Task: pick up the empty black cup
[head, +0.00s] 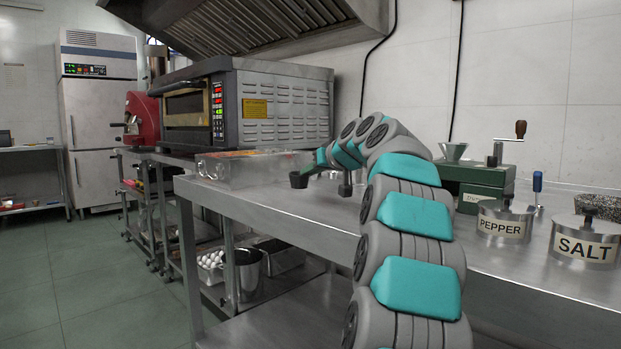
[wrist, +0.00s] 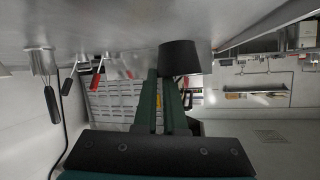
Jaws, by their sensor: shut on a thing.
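The black cup (head: 298,180) is small and dark, near the front edge of the steel table, right of the metal pan. It also shows in the wrist view (wrist: 183,58), where the picture is upside down. My gripper (head: 306,172) reaches it from the right with its green fingers. In the wrist view the fingers (wrist: 168,76) are close together and shut on the cup's side wall. The cup looks about upright. I cannot see into it, nor tell whether its base touches the table.
A metal pan (head: 250,171) with reddish contents stands left of the cup. Pepper (head: 503,224) and salt (head: 585,241) pots and a green grinder box (head: 482,183) stand on the right. The oven (head: 245,105) is behind left. Free tabletop lies in front of my arm.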

